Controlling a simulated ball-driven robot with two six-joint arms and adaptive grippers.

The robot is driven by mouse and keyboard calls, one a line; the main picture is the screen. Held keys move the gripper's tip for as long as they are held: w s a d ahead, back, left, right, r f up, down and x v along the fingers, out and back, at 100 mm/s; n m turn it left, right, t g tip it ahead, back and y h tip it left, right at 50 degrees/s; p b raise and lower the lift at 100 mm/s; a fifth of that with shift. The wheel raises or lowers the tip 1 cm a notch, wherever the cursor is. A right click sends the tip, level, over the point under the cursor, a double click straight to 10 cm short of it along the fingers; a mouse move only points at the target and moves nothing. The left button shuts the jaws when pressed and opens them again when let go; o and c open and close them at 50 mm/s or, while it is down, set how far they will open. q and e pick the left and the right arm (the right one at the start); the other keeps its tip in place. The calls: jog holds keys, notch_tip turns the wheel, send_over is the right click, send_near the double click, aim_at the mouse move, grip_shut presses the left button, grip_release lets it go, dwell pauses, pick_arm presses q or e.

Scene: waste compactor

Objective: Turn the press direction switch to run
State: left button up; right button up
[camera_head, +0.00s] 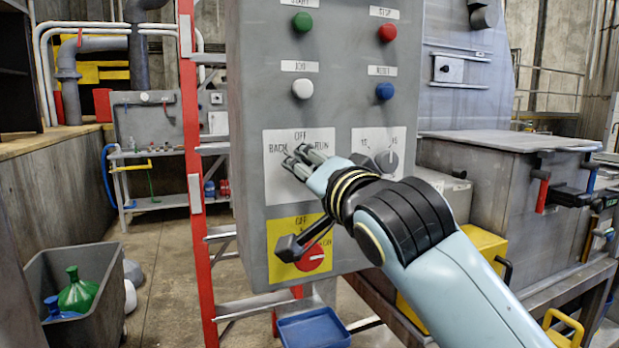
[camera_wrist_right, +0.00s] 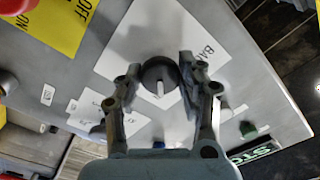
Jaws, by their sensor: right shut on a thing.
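The press direction switch is a dark round knob (camera_wrist_right: 157,74) with a white pointer mark. It sits on a white plate (camera_head: 279,188) lettered BACK at left, OFF at top and RUN at right. In the wrist view the mark points down, away from the yellow plate, which seems to be toward OFF. My right gripper (camera_head: 303,160) is at this plate and hides the knob in the head view. In the wrist view its fingers (camera_wrist_right: 160,78) stand on both sides of the knob, shut on it. My left gripper is not in view.
The grey control panel (camera_head: 252,100) also carries green, red, white and blue buttons, a second knob (camera_head: 386,160) close at right, and a red rotary switch (camera_head: 310,258) on yellow below. A red ladder (camera_head: 193,190) stands left of it; a grey bin (camera_head: 95,290) is lower left.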

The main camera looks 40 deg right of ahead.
jog(key=shift+m, duration=0.3)
jog(key=o, duration=1.2)
